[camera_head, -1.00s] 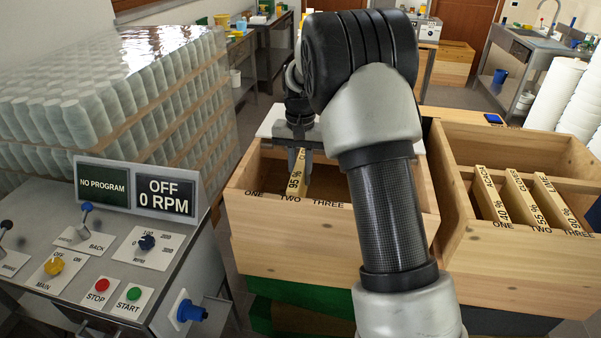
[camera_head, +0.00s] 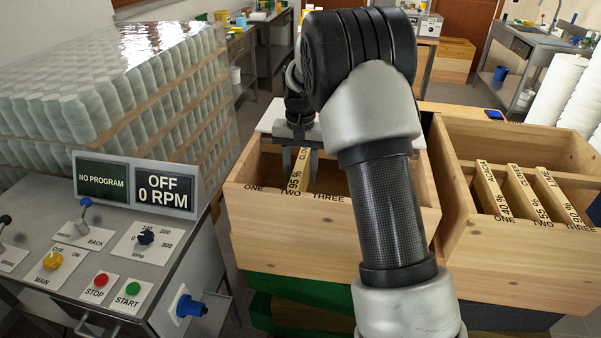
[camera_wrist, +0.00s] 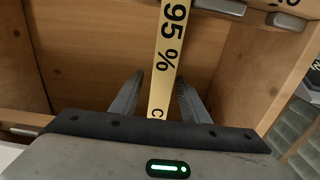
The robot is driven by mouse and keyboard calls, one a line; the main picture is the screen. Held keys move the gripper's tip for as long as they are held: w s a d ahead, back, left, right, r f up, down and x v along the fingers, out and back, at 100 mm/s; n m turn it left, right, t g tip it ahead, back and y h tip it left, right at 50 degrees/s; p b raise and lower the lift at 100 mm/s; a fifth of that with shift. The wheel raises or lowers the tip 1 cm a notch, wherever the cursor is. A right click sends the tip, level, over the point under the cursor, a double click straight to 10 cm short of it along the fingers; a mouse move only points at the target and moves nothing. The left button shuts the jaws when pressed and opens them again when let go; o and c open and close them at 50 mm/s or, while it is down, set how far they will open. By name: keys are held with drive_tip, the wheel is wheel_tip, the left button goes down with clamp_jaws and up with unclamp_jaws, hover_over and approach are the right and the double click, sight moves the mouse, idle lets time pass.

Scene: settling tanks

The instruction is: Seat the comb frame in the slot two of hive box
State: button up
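The comb frame (camera_head: 296,177), a pale wooden bar marked 95 %, is in the left hive box (camera_head: 325,221), its near end at the front rim by the label TWO. It looks upright and low in the box. My gripper (camera_head: 301,166) is over its far part, with one finger on each side. In the wrist view my gripper (camera_wrist: 159,78) is open, with a gap between the left finger and the comb frame (camera_wrist: 164,70); the right finger is very close to the bar. The frame's far end and lower part are hidden.
A second wooden box (camera_head: 512,258) on the right holds three frames marked 40 %, 55 % and 90 %. A control panel (camera_head: 120,255) stands at the left, before stacked jars (camera_head: 110,100). My arm hides the left box's right part.

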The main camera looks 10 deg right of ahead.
drive_tip(key=shift+f, duration=0.1)
wheel_tip(320, 180, up, 18)
drive_tip(key=p, duration=0.1)
drive_tip(key=shift+f, duration=0.2)
idle(0.4)
